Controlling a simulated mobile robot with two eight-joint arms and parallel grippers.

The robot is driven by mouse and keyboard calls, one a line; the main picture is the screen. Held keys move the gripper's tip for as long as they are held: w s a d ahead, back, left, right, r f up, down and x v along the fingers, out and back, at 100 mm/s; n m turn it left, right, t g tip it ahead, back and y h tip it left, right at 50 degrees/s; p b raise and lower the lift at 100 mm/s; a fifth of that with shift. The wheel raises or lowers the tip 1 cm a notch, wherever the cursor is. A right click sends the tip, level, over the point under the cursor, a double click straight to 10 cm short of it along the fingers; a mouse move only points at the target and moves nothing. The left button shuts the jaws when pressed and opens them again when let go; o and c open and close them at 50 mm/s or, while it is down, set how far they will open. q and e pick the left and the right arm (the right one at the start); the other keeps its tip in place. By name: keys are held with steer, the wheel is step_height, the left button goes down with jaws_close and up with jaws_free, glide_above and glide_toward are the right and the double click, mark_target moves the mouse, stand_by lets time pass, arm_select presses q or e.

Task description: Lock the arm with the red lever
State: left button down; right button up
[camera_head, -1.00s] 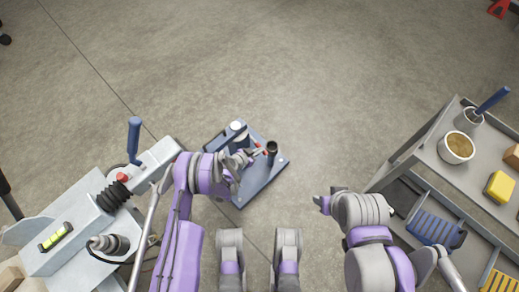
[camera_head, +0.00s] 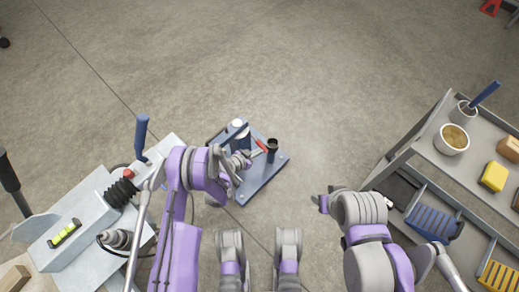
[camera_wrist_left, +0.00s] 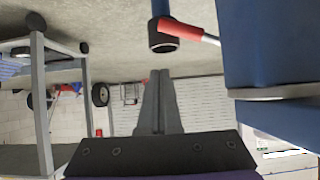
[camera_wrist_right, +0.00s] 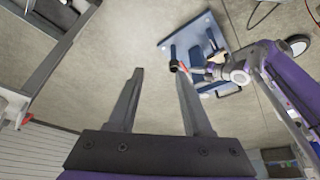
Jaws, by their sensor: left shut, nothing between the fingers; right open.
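The trailer frame (camera_head: 92,218), with an upright blue handle (camera_head: 140,135), stands at left. A grey cart (camera_head: 478,165) at right carries a cup (camera_head: 452,138), a yellow block (camera_head: 493,177) and trays. Open floor lies beyond the fixture.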

arm_select(q)
steer(key=v, duration=0.1)
steer(key=b+v, duration=0.1)
steer(key=v, duration=0.1)
steer(key=s+v, duration=0.1)
steer(key=v, duration=0.1)
steer(key=shift+d+b, duration=0.25)
steer(key=shift+b, duration=0.1)
